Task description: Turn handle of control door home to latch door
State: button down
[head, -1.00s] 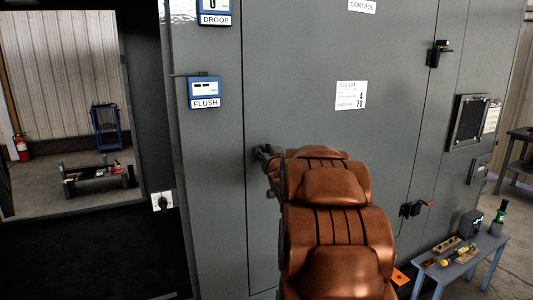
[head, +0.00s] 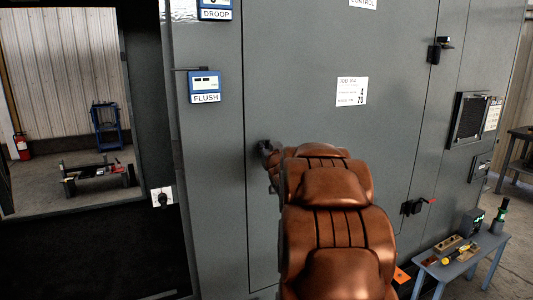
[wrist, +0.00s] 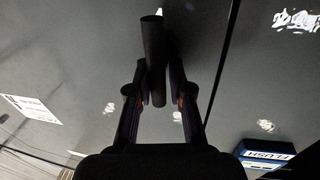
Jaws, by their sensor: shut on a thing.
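The control door (head: 300,90) is a broad flat grey panel, and its left edge seam runs down beside the flush panel. Its handle (wrist: 152,50) is a dark round bar in the wrist view. My gripper (wrist: 159,85) has a finger on each side of this bar and is shut on it. In the head view my gripper (head: 266,150) shows only in part at the door's left edge. My brown arm covers the area below and right of it, so the handle's angle is hard to tell there.
A blue-framed FLUSH box (head: 204,87) is on the strip left of the door. A small bench (head: 462,264) with tools stands at lower right. A dark opening is at left.

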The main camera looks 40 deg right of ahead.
dwell(0.4)
jog(key=c, duration=1.1)
grip_release()
jog(key=shift+v, duration=6)
jog(key=shift+f, duration=0.1)
